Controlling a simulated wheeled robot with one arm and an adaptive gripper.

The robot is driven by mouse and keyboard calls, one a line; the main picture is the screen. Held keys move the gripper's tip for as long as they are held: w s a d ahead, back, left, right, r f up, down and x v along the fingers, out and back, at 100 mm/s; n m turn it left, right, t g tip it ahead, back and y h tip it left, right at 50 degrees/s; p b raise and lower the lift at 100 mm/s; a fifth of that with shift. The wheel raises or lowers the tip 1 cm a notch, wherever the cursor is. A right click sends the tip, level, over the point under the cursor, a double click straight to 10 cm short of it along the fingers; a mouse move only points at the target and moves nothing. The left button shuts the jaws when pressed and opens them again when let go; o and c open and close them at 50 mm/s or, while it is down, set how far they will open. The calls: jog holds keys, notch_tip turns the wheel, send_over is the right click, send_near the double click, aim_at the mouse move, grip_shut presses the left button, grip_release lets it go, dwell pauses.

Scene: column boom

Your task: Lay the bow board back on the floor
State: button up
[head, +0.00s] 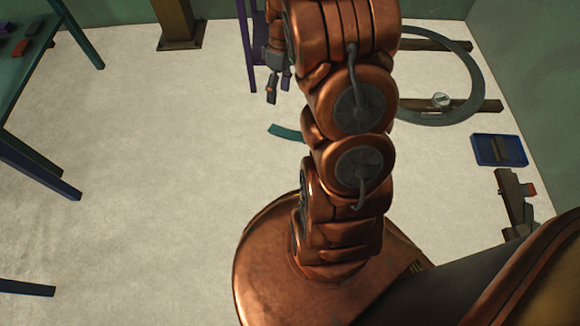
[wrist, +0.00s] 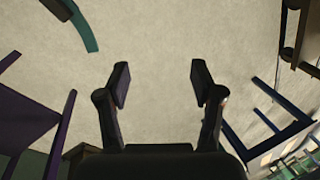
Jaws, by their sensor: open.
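A teal curved strip, which looks like the bow board (head: 287,132), lies flat on the pale floor just left of my arm in the head view. My arm hides its right part. It also shows at the top left of the wrist view (wrist: 84,31), cut off by the frame edge. My gripper (head: 279,88) hangs above the floor beyond the strip. In the wrist view my gripper (wrist: 160,82) has its fingers wide apart, with only bare floor between them. It does not touch the strip.
A purple stand (head: 247,45) is close behind my gripper. A green table (head: 40,70) with blue legs stands at the left. A grey ring (head: 470,78) on wooden bars, a blue tray (head: 484,153) and a dark tool (head: 512,197) lie at the right. The left-middle floor is clear.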

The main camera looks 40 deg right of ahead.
jog(key=s+a+r+m+g+h, duration=0.1)
jog(key=s+a+r+m, duration=0.1)
jog(key=s+a+r, duration=0.8)
jog(key=s+a+m, duration=0.1)
jog(key=s+a, duration=0.1)
jog(key=s, duration=0.3)
jog(key=s+a+r+h, duration=0.1)
jog(key=s+a, duration=0.1)
jog(key=s, duration=0.3)
jog(key=s+a+r+m+g, duration=0.1)
jog(key=s+a, duration=0.1)
jog(key=s, duration=0.3)
jog(key=shift+s+a+m+h, duration=0.3)
jog(key=shift+h, duration=0.1)
jog(key=shift+r, duration=0.15)
notch_tip(320, 180, up, 38)
jog(key=w+t+p, duration=0.1)
jog(key=p, duration=3.5)
jog(key=shift+w+d+t+p, duration=0.15)
jog(key=shift+w+t+p, duration=0.15)
jog(key=shift+w+t, duration=0.1)
jog(key=shift+r, duration=0.1)
